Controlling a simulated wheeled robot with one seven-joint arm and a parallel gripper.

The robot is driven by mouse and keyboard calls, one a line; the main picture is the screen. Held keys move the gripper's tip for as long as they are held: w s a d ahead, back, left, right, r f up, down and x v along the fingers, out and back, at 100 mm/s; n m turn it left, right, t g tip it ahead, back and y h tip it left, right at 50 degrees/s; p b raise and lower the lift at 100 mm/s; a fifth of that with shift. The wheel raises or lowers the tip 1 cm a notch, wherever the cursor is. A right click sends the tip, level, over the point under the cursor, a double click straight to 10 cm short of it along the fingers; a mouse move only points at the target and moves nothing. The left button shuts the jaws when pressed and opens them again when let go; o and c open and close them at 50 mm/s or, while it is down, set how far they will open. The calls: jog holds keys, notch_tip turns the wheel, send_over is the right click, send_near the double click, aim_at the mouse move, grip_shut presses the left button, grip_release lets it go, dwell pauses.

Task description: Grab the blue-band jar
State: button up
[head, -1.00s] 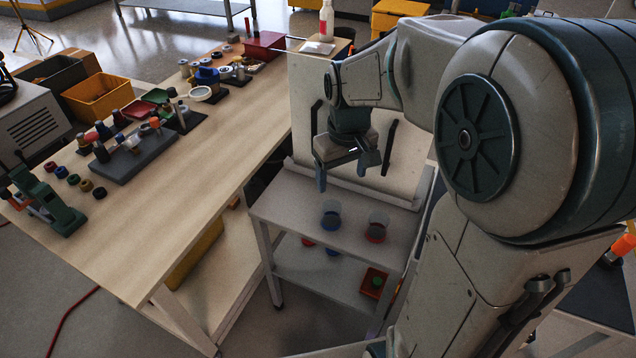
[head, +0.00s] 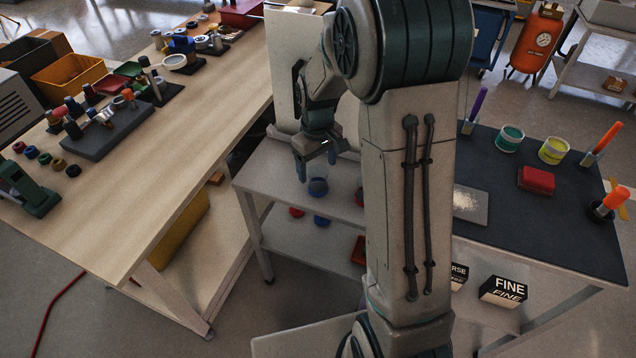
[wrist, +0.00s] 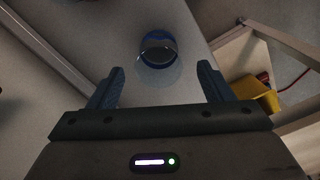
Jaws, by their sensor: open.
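The blue-band jar (head: 317,187) is a clear jar with a blue band, standing on the upper shelf of the grey cart (head: 262,190). It also shows in the wrist view (wrist: 158,50), ahead of the fingertips and roughly centred between them. My gripper (head: 317,160) is open and empty, pointing down just above the jar in the head view. Its two blue fingers (wrist: 160,85) are spread apart in the wrist view.
A wooden workbench (head: 170,165) with bins and tools runs along the left. A dark-topped table (head: 560,220) at right holds jars, a red block and upright orange-handled items. Red and blue items lie on the cart's lower shelf (head: 310,245). A yellow bin (wrist: 258,95) shows in the wrist view.

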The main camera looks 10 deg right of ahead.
notch_tip(320, 180, down, 5)
jog(key=shift+s+d+f+b, duration=0.15)
jog(key=shift+b, duration=0.15)
jog(key=c, duration=1.1)
